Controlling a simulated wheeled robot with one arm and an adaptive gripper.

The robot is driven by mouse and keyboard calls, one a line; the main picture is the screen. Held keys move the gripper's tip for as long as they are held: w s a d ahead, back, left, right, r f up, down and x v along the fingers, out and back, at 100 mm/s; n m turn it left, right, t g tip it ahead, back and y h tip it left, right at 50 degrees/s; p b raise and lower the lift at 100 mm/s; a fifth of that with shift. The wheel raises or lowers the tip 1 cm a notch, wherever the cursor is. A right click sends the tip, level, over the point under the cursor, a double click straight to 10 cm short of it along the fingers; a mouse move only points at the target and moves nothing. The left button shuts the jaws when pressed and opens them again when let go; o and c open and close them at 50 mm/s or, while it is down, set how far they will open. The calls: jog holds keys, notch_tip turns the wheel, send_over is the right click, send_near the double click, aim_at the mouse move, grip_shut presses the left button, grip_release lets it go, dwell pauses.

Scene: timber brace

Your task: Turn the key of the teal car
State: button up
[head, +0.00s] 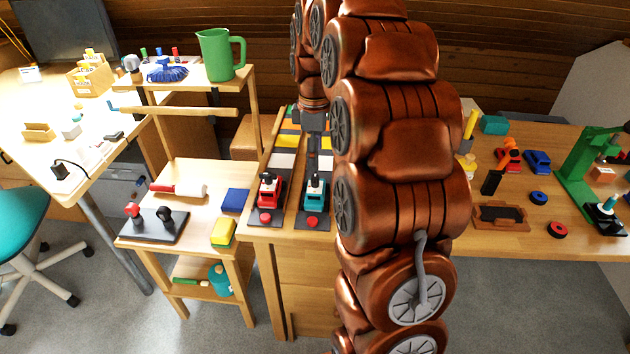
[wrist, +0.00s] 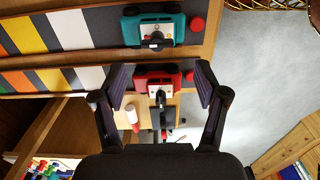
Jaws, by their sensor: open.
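The teal car (head: 315,190) stands on a dark lane at the front edge of the wooden table, right of the red car (head: 269,190). In the wrist view the teal car (wrist: 174,29) is at the top, beyond my fingertips. A small dark key-like piece (wrist: 156,43) shows at its pale panel; its exact turn is hard to read. The red car (wrist: 180,78) appears between my open fingers in that picture. My gripper (wrist: 161,82) is open and empty. In the head view my gripper (head: 313,152) is above the lanes, behind the teal car, partly hidden by my arm.
A red button (wrist: 197,24) sits beside the teal car. Coloured stripes (wrist: 67,30) mark the lanes. A side table with a yellow block (head: 222,232) and a lever panel (head: 153,224) stands left. A green press (head: 590,170) stands far right.

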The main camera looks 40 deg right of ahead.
aim_at(315, 177)
jog(key=shift+w+d+f, duration=0.15)
jog(key=shift+f, duration=0.45)
notch_tip(315, 177, down, 7)
jog(key=shift+r+p, duration=0.15)
jog(key=shift+p, duration=0.3)
jog(key=shift+c, duration=0.2)
jog(key=c, duration=1.1)
jog(key=shift+m, duration=0.3)
